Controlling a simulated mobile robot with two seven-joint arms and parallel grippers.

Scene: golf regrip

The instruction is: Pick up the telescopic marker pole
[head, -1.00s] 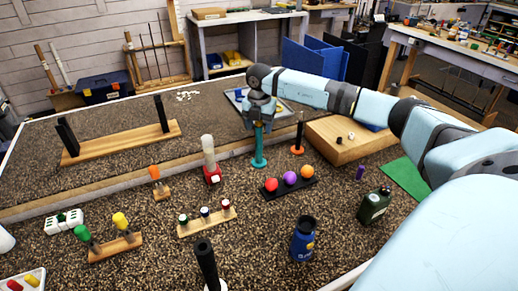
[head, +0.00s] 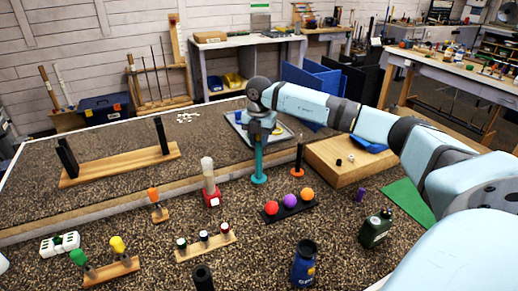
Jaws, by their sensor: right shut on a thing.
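A teal pole (head: 259,158) with a round teal base stands upright in the middle of the head view; I take it to be the telescopic marker pole. My right gripper (head: 259,132) comes down on it from above and is shut on its upper part, hiding its top. The base is at or just above the speckled surface; I cannot tell whether it touches. My left gripper is not in view.
An orange-based black peg (head: 298,160) stands close right of the pole. A rack of coloured balls (head: 290,203), a red-based tube (head: 210,183) and a wooden block (head: 345,165) are nearby. A grey tray (head: 285,132) lies behind.

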